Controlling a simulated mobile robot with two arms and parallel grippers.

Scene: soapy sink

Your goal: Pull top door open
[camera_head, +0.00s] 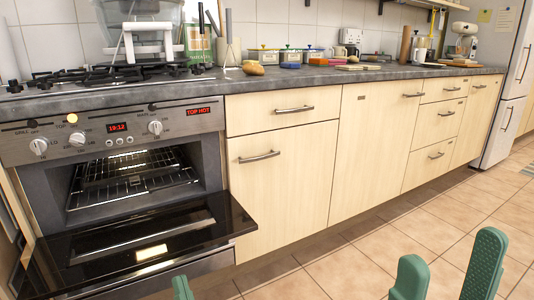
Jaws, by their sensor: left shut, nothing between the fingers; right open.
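The oven's top door (140,240) is hinged down and lies open, about level, with its dark glass inner face up. The oven cavity (130,180) behind it shows lit wire racks. My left gripper (182,288) shows only as a green tip at the bottom edge, in front of the door's right part; it is shut and empty. My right gripper (450,250) is open and empty at the bottom right, its two green fingers apart over the tiled floor, away from the oven. The door's handle cannot be made out.
The control panel (110,132) with knobs is above the cavity, below the gas hob (110,80). Pale cabinets (280,190) with bar handles run to the right toward a fridge (503,95). The tiled floor (370,265) in front is clear.

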